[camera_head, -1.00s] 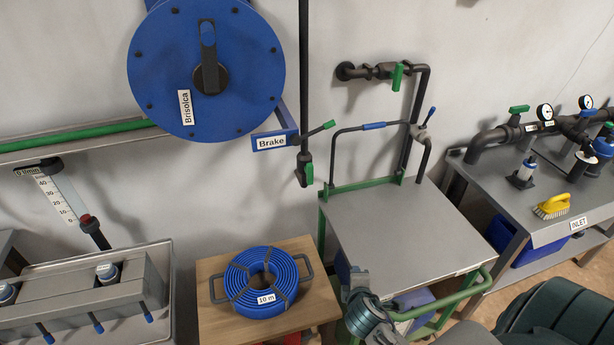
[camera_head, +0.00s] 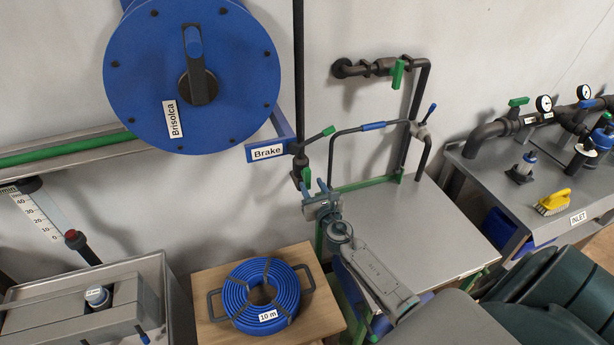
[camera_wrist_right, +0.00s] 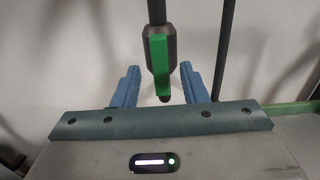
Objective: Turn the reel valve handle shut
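A dark vertical pipe beside the blue reel (camera_head: 190,75) ends in a valve with a green handle (camera_head: 306,176). The handle hangs straight down along the valve body. In the right wrist view the green handle (camera_wrist_right: 160,62) stands upright between my two blue fingers. My right gripper (camera_head: 318,187) is open just below and to the right of the valve in the head view. The fingers (camera_wrist_right: 158,78) are apart on either side of the handle, with visible gaps and no clear contact. My left gripper is not in view.
A metal-topped table (camera_head: 420,225) stands to the right. A coiled blue hose (camera_head: 262,295) lies on a wooden stand. A wall pipe has another green handle (camera_head: 397,74).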

